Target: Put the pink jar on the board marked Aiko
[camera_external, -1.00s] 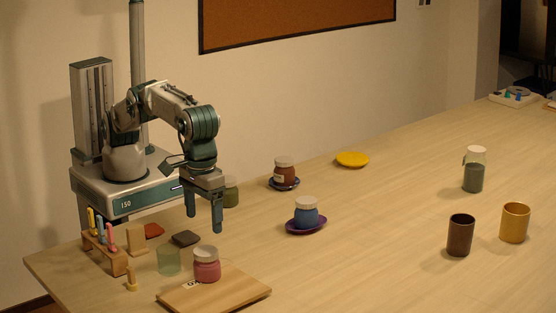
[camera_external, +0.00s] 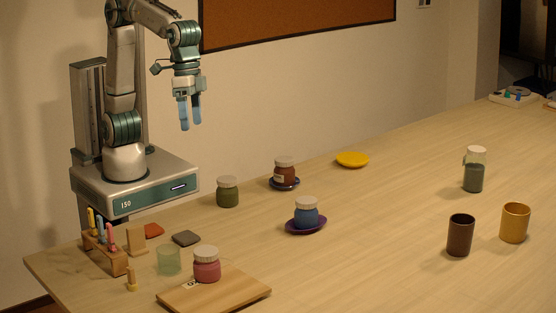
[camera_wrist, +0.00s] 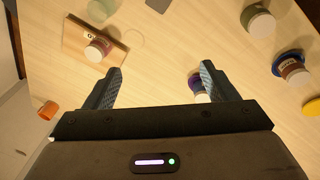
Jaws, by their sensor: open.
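The pink jar (camera_external: 207,266) with its pale lid stands upright on the wooden board (camera_external: 241,290) at the front of the table. A small label lies at the board's left edge, too partly hidden to read. The jar also shows in the wrist view (camera_wrist: 95,53), on the board (camera_wrist: 74,34) at upper left. My gripper (camera_external: 190,126) is raised high above the table, behind and well apart from the jar. Its two fingers are spread, with nothing between them; it also shows in the wrist view (camera_wrist: 162,70).
A pale green glass (camera_external: 168,260) and a tool rack (camera_external: 106,254) stand left of the board. An olive jar (camera_external: 227,193), a blue jar (camera_external: 306,213) on a purple saucer, and a brown jar (camera_external: 284,171) stand behind. A dark cup (camera_external: 460,236) is at right. The table's middle is clear.

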